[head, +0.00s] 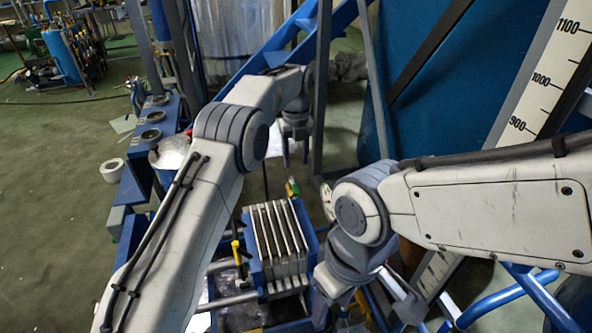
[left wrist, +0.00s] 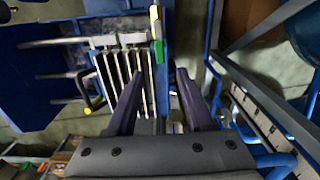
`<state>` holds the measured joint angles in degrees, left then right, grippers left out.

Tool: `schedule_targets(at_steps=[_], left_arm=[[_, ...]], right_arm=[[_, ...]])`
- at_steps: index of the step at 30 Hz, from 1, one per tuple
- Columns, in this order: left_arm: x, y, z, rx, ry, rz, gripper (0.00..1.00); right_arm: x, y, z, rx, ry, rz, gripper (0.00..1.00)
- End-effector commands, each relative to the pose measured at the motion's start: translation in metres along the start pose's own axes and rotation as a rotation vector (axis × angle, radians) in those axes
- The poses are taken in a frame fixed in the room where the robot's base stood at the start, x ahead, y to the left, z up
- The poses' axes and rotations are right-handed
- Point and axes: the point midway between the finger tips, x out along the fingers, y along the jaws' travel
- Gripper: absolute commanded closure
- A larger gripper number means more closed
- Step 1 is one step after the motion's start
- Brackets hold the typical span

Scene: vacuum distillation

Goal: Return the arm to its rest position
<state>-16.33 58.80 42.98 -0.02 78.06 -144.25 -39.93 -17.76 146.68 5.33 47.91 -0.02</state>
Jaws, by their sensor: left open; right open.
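My left arm comes in from the left and reaches over the blue equipment in the head view. My right arm comes in from the right. My right gripper (head: 334,312) is low in the head view, beside the plate stack, its tips partly hidden near the bottom edge. I see nothing held in it.
The plate stack (head: 278,240) with several pale plates stands below the left gripper; it also shows in the left wrist view (left wrist: 112,70). Blue diagonal beams (head: 290,32), a large blue tank (head: 428,85) and a numbered scale (head: 540,75) stand close by. Open floor (head: 55,190) lies left.

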Motion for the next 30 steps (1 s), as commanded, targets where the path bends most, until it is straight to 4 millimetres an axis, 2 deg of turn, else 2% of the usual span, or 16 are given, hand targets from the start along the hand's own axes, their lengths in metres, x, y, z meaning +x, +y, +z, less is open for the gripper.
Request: schedule_targets(at_steps=[12,14,17,20,23,26,30], left_arm=[[-0.006,0.0,-0.001,-0.004,0.0,0.0,0.47],[-0.01,-0.002,-0.005,-0.026,0.001,-0.001,0.47],[-0.024,-0.006,-0.022,-0.127,0.0,-0.008,0.47],[-0.046,-0.01,-0.055,-0.312,0.004,-0.017,0.47],[-0.068,-0.009,-0.099,-0.545,0.011,-0.028,0.47],[-0.083,0.001,-0.145,-0.785,0.021,-0.036,0.47],[-0.096,0.027,-0.213,-1.123,0.041,-0.043,0.47]], right_arm=[[0.0,0.0,0.0,0.0,0.0,0.0,0.47],[0.0,0.0,0.0,0.0,0.0,0.0,0.47],[0.0,0.0,0.0,0.0,0.0,0.0,0.47],[0.0,0.0,0.0,0.0,0.0,0.0,0.47],[0.0,0.0,0.0,0.0,0.0,0.0,0.47],[0.0,0.0,0.0,0.0,0.0,0.0,0.47],[0.0,0.0,0.0,0.0,0.0,0.0,0.47]])
